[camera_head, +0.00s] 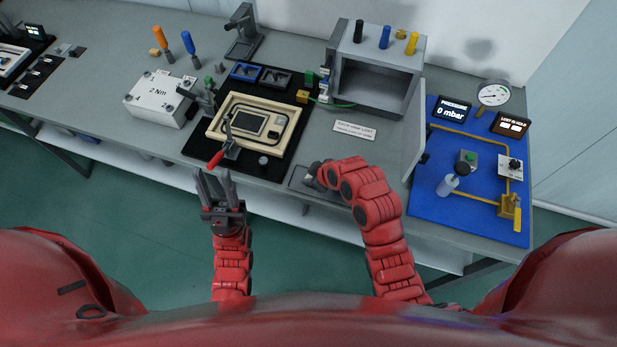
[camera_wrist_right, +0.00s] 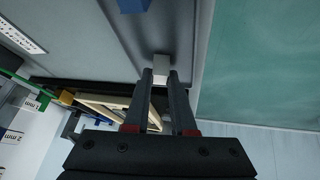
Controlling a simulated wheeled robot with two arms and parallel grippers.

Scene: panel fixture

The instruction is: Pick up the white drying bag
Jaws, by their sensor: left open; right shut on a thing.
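The white drying bag (camera_wrist_right: 161,65) shows in the right wrist view as a small pale block at the fingertips. My right gripper (camera_wrist_right: 160,76) is shut on it, one finger on each side. In the head view my right gripper (camera_head: 312,174) is over the grey recessed tray (camera_head: 297,184) at the bench's front edge. The arm hides most of the bag there, and I cannot tell whether it is clear of the surface. My left gripper (camera_head: 212,178) is open and empty, in front of the bench edge.
A beige-framed fixture (camera_head: 215,128) with a red-handled clamp (camera_head: 216,159) lies left of the tray. A grey open box (camera_head: 372,85) stands behind, its door (camera_head: 414,125) open. A blue panel (camera_head: 435,203) with tubing and a gauge (camera_head: 494,94) is at right.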

